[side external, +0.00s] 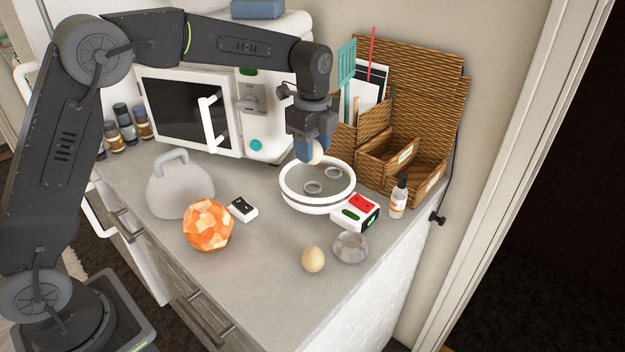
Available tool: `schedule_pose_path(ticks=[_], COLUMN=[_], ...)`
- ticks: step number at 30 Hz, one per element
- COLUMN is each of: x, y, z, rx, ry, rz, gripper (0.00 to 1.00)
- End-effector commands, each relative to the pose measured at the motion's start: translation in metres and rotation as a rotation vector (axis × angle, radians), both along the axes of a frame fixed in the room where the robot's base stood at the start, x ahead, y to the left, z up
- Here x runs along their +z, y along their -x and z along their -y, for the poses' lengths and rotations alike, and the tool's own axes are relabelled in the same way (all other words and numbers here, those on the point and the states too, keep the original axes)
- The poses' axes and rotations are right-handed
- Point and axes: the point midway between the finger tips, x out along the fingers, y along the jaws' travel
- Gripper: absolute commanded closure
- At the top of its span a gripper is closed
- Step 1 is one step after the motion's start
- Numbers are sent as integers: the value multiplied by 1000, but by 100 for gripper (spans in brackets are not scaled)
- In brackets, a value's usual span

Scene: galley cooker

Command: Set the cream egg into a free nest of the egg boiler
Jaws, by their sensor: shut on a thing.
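My gripper (309,152) points down over the back left part of the egg boiler. It is shut on the cream egg (315,155), which shows pale between the fingers, above the boiler's rim. The egg boiler (318,206) is a round white bowl with a grey inside. Two ring-shaped nests show in it, one near the front (313,187) and one at the right (333,173); both look empty. Any nest under the gripper is hidden. A second, tan egg (313,259) lies on the counter in front of the boiler.
A white box with red and green buttons (355,212) adjoins the boiler's front right. A clear dome (351,247), a small bottle (399,198), an orange faceted lamp (208,224), a grey kettle-shaped weight (180,184) and wicker organisers (405,75) stand around. A white oven (188,110) is behind.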

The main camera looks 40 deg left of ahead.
Motion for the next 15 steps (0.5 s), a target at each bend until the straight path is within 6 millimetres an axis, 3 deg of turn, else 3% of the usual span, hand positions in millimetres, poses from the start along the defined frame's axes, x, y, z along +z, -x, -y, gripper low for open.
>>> schedule_pose_path(ticks=[15], x=[-67], y=[1], z=[0], rx=[1], ry=[0], rz=[-1], gripper=[68])
